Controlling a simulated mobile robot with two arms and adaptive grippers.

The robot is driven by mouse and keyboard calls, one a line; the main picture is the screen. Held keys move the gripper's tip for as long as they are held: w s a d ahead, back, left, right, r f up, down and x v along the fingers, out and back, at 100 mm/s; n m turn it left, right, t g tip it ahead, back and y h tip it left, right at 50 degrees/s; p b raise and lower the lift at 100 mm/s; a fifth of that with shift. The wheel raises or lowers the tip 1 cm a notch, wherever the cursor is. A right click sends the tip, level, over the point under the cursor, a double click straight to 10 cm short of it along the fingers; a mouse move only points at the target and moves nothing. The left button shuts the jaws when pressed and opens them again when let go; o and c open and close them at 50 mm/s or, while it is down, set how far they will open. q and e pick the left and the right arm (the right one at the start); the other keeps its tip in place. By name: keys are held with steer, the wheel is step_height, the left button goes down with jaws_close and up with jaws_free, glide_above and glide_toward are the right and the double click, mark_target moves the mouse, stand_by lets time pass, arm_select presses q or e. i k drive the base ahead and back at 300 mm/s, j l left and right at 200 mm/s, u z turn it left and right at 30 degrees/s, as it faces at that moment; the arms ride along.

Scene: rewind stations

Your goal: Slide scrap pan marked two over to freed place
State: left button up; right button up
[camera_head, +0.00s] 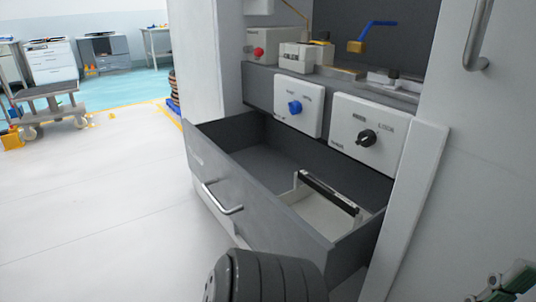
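A pale pan (318,214) with a long dark bar handle across its top lies in the right part of an open grey drawer (222,174). No number on the pan can be read from here. The drawer floor to the left of the pan is bare. A green and dark part at the bottom right corner looks like my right gripper (508,284), cut off by the picture edge. It is apart from the pan, and its opening cannot be told. My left gripper does not show.
A dark ribbed rounded shape, probably part of my arm, stands before the drawer front with its metal handle (223,200). Panels with a blue knob (294,107) and a black knob (367,137) sit above. A cart (50,103) stands far left; the floor between is clear.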

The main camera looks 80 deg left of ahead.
mark_target(329, 212)
steer(key=u, duration=0.5)
steer(key=i+u, duration=0.1)
steer(key=u, duration=0.4)
steer(key=l+u, duration=0.1)
steer(key=u, duration=0.85)
steer(key=l+u, duration=0.15)
steer(key=u, duration=0.35)
steer(key=i+l, duration=0.05)
